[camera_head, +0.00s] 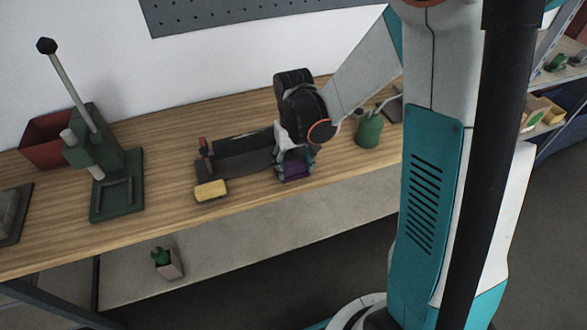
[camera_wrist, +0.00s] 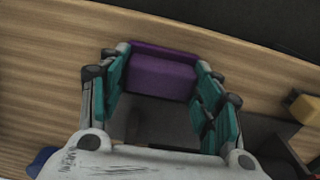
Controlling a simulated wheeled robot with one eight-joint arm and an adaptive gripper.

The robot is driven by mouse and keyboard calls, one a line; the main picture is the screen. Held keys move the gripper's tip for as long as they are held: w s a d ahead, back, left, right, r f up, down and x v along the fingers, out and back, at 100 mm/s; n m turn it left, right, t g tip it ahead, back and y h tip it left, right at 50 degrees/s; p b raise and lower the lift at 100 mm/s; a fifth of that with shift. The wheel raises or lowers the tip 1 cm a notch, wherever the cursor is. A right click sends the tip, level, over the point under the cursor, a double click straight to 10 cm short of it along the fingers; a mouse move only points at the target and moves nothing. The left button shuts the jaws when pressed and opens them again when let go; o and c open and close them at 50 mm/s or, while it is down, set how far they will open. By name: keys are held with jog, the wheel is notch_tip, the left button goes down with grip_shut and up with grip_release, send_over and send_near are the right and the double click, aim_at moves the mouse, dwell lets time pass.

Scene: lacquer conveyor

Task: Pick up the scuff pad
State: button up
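A purple block (camera_wrist: 162,75), which looks like the scuff pad, is at the front of the wooden bench. My gripper (camera_wrist: 165,78) is open, with one teal finger at each side of the block. I cannot tell if either finger touches it.
A yellow block (camera_head: 210,191) lies left of my gripper beside a dark conveyor (camera_head: 245,162). A green can (camera_head: 369,131) stands to the right. A green lever press (camera_head: 103,165) and a red bin (camera_head: 45,139) stand further left on the bench (camera_head: 165,210).

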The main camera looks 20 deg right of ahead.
aim_at(293, 163)
jog(key=shift+c, duration=1.1)
jog(key=shift+r, duration=0.1)
notch_tip(293, 163, up, 20)
jog(key=p, duration=0.6)
jog(key=o, duration=0.5)
jog(key=c, duration=0.3)
